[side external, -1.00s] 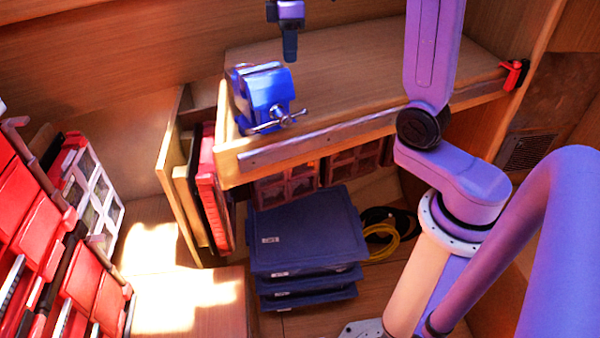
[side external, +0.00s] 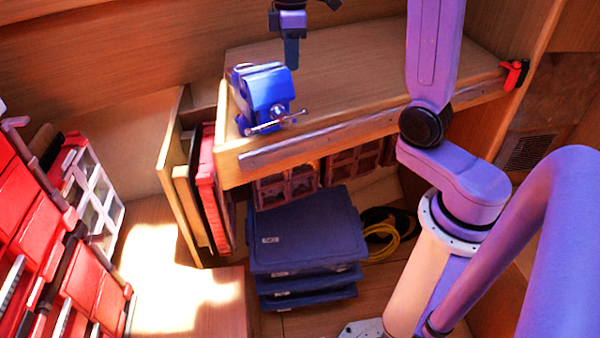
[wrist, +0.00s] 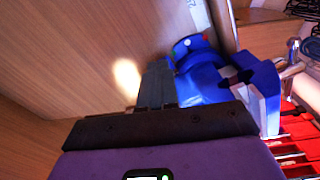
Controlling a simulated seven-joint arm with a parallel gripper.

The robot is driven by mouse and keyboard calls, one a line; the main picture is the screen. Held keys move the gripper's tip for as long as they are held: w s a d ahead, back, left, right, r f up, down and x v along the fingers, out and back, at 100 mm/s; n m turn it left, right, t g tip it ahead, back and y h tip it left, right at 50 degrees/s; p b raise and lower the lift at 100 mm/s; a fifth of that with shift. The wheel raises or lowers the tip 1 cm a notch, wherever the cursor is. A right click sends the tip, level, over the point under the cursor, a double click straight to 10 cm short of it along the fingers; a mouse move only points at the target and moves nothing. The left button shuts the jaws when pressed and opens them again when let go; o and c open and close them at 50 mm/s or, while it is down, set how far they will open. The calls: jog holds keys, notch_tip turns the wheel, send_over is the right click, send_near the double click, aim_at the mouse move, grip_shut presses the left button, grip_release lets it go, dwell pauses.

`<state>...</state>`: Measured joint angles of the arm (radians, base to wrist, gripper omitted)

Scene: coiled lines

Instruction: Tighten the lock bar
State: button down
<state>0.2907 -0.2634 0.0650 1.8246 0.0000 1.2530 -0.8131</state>
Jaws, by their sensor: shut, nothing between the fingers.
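A blue vise (side external: 262,88) is fixed at the left front corner of the wooden bench. Its silvery bar (side external: 275,123) runs crosswise through the screw head on the front, slightly tilted with its right end higher. In the wrist view the vise (wrist: 212,88) is right of the fingers, and a metal part that looks like the bar (wrist: 292,70) shows at the right. My gripper (side external: 291,66) points down, shut and empty, just above and behind the vise's right side. The fingertips (wrist: 157,82) look close to the blue body; I cannot tell whether they touch it.
The wooden bench top (side external: 380,75) is clear right of the vise, with a red clamp (side external: 514,75) at its far right end. Blue stacked boxes (side external: 305,235) and a yellow cable (side external: 382,240) lie below. Red bins (side external: 85,270) stand at left.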

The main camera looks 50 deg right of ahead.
jog(key=shift+f, duration=1.8)
jog(key=shift+w+a, duration=0.4)
jog(key=shift+a, duration=0.05)
jog(key=shift+a, duration=0.1)
dwell(0.4)
jog(key=shift+s, duration=0.2)
jog(key=shift+s+d, duration=0.15)
jog(key=shift+d, duration=0.15)
notch_tip(320, 180, up, 6)
dwell(0.6)
